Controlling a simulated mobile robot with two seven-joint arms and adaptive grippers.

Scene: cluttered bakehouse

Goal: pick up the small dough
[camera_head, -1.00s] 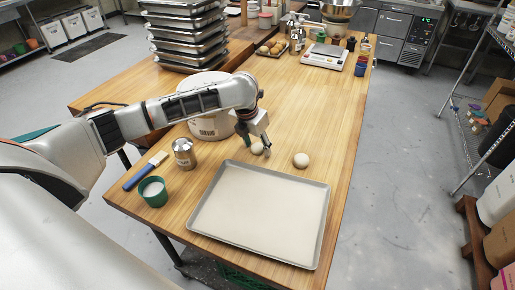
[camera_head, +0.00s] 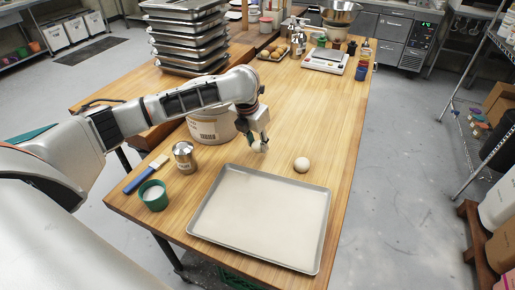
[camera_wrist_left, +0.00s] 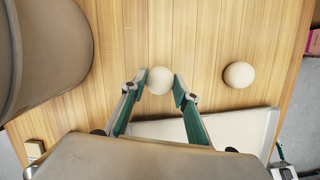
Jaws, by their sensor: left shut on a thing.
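The small dough (camera_head: 257,148) is a pale ball at the far edge of the baking tray, mostly covered by my gripper in the head view. In the left wrist view the small dough (camera_wrist_left: 160,80) sits between the two fingertips. My left gripper (camera_head: 259,146) is shut on it, close over the wooden table; I cannot tell whether the dough is clear of the wood. A second, slightly larger dough ball (camera_head: 301,164) lies on the table to the right, and it also shows in the left wrist view (camera_wrist_left: 239,75).
The lined baking tray (camera_head: 322,232) lies at the table's near end. Stacked metal trays (camera_head: 187,45) and a scale (camera_head: 324,57) are farther back.

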